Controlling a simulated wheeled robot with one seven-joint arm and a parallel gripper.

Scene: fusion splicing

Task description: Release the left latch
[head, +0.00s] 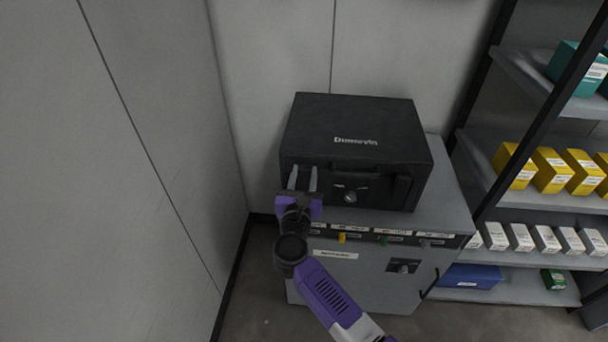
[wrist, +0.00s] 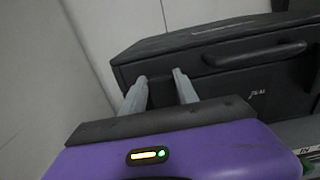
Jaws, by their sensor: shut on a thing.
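A black case (head: 350,140) with a lid sits on a grey cabinet. In the wrist view the fingertips (wrist: 160,78) meet the front just below the lid seam, left of the handle (wrist: 255,54). They are shut on the left latch, which is dark and mostly hidden between the fingers. The lid looks closed.
The grey cabinet (head: 450,190) has labelled controls along its front edge. A wall (head: 140,150) stands close on the left. Shelves on the right hold yellow boxes (head: 550,170), white boxes (head: 545,238) and a blue bin (head: 470,276).

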